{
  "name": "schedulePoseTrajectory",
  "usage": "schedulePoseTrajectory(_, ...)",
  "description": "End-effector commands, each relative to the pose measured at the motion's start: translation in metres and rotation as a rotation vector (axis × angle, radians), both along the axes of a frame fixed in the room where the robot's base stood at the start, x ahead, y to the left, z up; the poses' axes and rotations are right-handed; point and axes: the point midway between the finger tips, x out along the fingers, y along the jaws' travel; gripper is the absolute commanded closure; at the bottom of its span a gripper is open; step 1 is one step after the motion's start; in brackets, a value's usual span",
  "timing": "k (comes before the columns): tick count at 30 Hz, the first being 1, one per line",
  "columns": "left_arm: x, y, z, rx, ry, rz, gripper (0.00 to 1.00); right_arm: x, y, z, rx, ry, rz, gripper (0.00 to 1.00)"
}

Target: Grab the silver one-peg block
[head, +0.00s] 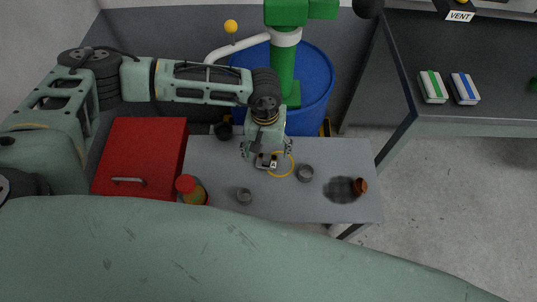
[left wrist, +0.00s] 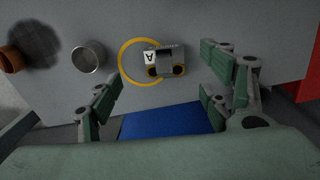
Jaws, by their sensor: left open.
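A small silver-grey block (head: 267,161) with a white label lies on the grey table below my left gripper (head: 266,151). In the left wrist view the block (left wrist: 170,56) shows a label reading "A", a dark recess and two dark round parts at its near edge; I cannot make out a single peg. A yellow ring (left wrist: 123,62) on the table curves around its left side. My left gripper (left wrist: 160,91) is open and empty, its fingers spread wider than the block and apart from it. My right gripper is not in view.
A red cabinet (head: 140,155) stands left, and a blue barrel (head: 315,85) stands behind.

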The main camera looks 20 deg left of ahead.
Motion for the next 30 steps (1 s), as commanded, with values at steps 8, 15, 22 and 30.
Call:
schedulePoseTrajectory(8, 0.004, 0.011, -0.025, 0.038, -0.008, -0.016, 0.28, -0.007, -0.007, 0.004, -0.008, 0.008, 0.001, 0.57)
schedulePoseTrajectory(15, 0.005, 0.005, -0.059, 0.036, -0.007, -0.015, 0.28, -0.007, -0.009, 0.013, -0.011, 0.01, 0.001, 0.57)
schedulePoseTrajectory(22, 0.006, 0.005, -0.077, 0.034, -0.009, -0.015, 0.28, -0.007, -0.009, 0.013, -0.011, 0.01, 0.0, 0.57)
schedulePoseTrajectory(30, 0.006, 0.005, -0.077, 0.033, -0.009, -0.015, 0.36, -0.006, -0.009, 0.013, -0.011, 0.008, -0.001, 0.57)
